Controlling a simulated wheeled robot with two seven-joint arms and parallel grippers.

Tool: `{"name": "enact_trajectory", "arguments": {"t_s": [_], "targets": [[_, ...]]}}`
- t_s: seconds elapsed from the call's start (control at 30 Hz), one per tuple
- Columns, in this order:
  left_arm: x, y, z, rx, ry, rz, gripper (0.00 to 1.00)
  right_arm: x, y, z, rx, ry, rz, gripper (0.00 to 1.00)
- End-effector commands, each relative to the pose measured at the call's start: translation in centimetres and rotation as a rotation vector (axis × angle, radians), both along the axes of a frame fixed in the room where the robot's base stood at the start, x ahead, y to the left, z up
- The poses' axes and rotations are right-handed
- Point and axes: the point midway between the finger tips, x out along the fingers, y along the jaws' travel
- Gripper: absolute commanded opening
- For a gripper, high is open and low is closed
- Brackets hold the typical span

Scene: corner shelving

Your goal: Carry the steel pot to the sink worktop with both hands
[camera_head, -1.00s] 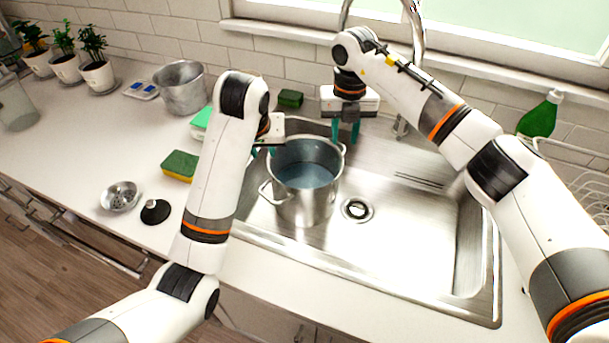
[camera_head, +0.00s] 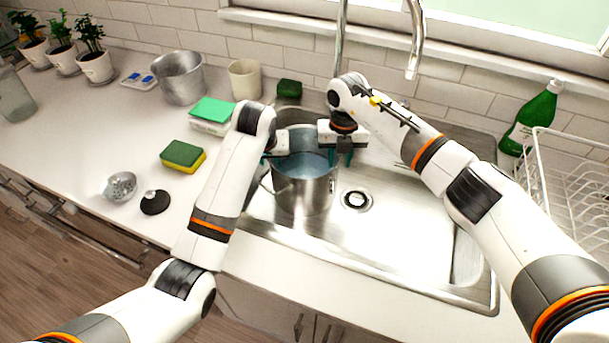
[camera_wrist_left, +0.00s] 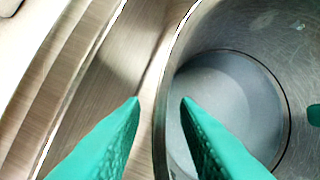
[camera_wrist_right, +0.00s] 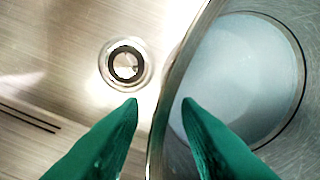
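The steel pot (camera_head: 304,197) stands in the sink basin at its left side, with bluish liquid inside. My left gripper (camera_head: 271,159) is at the pot's left rim. In the left wrist view its teal fingers (camera_wrist_left: 161,102) straddle the pot wall, one inside and one outside, with gaps. My right gripper (camera_head: 340,158) is at the pot's right rim. In the right wrist view its fingers (camera_wrist_right: 160,102) also straddle the wall, apart from each other. The pot's left handle is partly hidden by my left arm. The sink worktop (camera_head: 245,262) runs along the front and left of the basin.
The sink basin (camera_head: 400,235) is clear right of the pot, around the drain (camera_head: 356,199). A faucet (camera_head: 416,45) rises behind. A green bottle (camera_head: 530,122) and white dish rack (camera_head: 565,190) stand right. A sponge (camera_head: 183,156), black stopper (camera_head: 155,202) and strainer (camera_head: 121,186) lie left.

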Motion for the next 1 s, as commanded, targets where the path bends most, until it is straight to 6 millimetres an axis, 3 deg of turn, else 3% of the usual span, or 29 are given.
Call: {"name": "enact_trajectory", "arguments": {"t_s": [0.4,0.43,0.6,1.0], "targets": [[0.34,-0.03,-0.76,0.0,-0.001,0.0,0.28,0.02,0.0,-0.85,0.0,-0.001,0.001,0.3],[0.34,-0.03,-0.75,0.0,-0.001,0.0,0.26,0.02,0.0,-0.84,0.0,-0.001,0.001,0.28],[0.34,-0.03,-0.74,0.0,-0.001,0.0,0.0,0.02,0.01,-0.82,0.0,-0.001,0.001,0.01],[0.32,-0.06,-0.72,0.0,-0.001,-0.001,0.0,0.01,-0.01,-0.8,-0.003,-0.001,0.002,0.0]]}}
